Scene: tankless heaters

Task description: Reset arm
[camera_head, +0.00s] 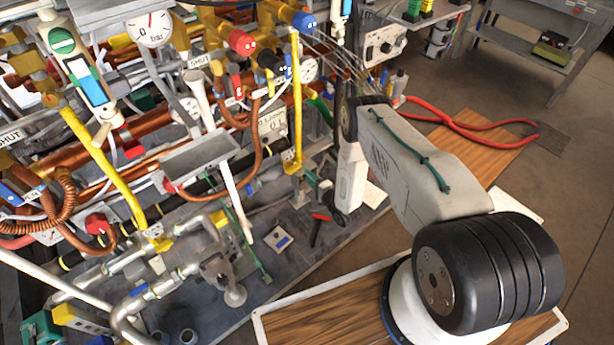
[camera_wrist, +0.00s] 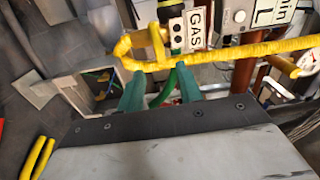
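My arm (camera_head: 410,165) reaches from its black shoulder joint at the lower right of the head view toward the pipework. The forearm stands near the right side of the heater pipes. I cannot make out my gripper in the head view. In the wrist view my gripper (camera_wrist: 160,80) shows two teal fingers set apart, with no object held between them. A green hose (camera_wrist: 168,86) shows in the gap, seemingly behind the fingers. A yellow pipe (camera_wrist: 215,56) crosses just beyond the fingertips, below a "GAS" label (camera_wrist: 195,30). I cannot tell whether the fingers touch the pipe.
The head view shows dense pipework with a pressure gauge (camera_head: 151,28), yellow pipes (camera_head: 103,168) and copper hoses at the left and centre. A red hose (camera_head: 465,128) lies on the floor behind my arm. A workbench (camera_head: 530,45) stands at the upper right. Open floor lies at the right.

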